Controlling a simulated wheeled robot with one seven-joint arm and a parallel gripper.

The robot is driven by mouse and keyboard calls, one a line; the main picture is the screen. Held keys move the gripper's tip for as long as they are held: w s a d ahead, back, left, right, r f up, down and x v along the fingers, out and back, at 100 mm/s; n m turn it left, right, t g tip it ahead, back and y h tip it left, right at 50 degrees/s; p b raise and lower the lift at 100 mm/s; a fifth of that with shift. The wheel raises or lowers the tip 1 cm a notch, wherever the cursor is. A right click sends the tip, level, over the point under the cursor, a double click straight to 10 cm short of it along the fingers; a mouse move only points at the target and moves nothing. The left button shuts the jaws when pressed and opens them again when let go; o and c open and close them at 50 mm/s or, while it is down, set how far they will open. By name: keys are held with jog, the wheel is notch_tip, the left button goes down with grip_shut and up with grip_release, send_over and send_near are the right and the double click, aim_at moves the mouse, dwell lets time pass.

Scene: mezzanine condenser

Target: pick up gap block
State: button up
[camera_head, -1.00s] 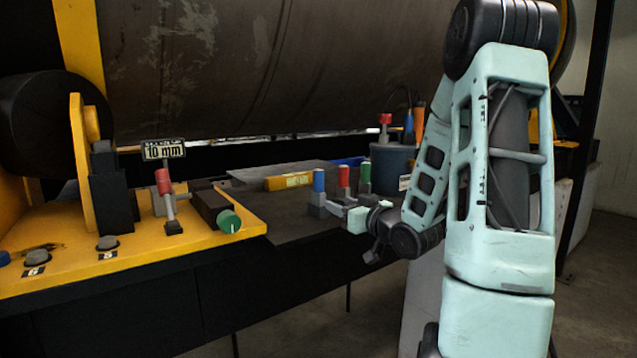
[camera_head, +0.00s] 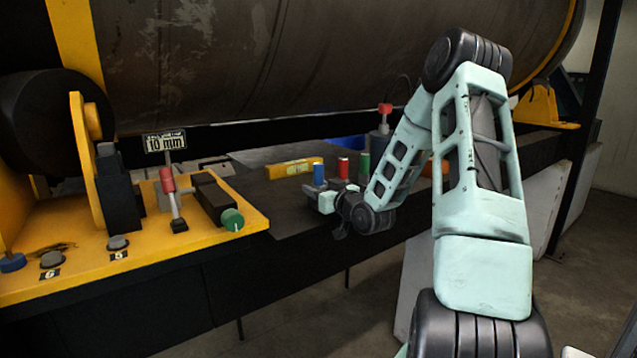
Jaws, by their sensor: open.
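Several grey blocks with coloured upright handles stand on the dark bench top: a blue-handled block (camera_head: 319,175), a red-handled block (camera_head: 343,167) and a green-handled block (camera_head: 363,166). I cannot tell from their looks which is the gap block. My gripper (camera_head: 314,204) is open and points left, low over the bench at the base of the blue-handled block. It partly hides that base, and whether it touches is unclear.
A yellow spirit level (camera_head: 292,168) lies behind the blocks. The large drum (camera_head: 290,60) overhangs the bench behind. Bare bench lies left of my gripper.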

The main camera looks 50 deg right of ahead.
aim_at(319, 164)
jog(key=shift+w, duration=0.1)
grip_shut()
jog(key=shift+r, duration=0.15)
notch_tip(319, 164, up, 10)
jog(key=shift+f+b, duration=0.1)
jog(key=shift+b, duration=1.1)
jog(key=shift+d+p, duration=0.1)
jog(key=shift+p, duration=0.2)
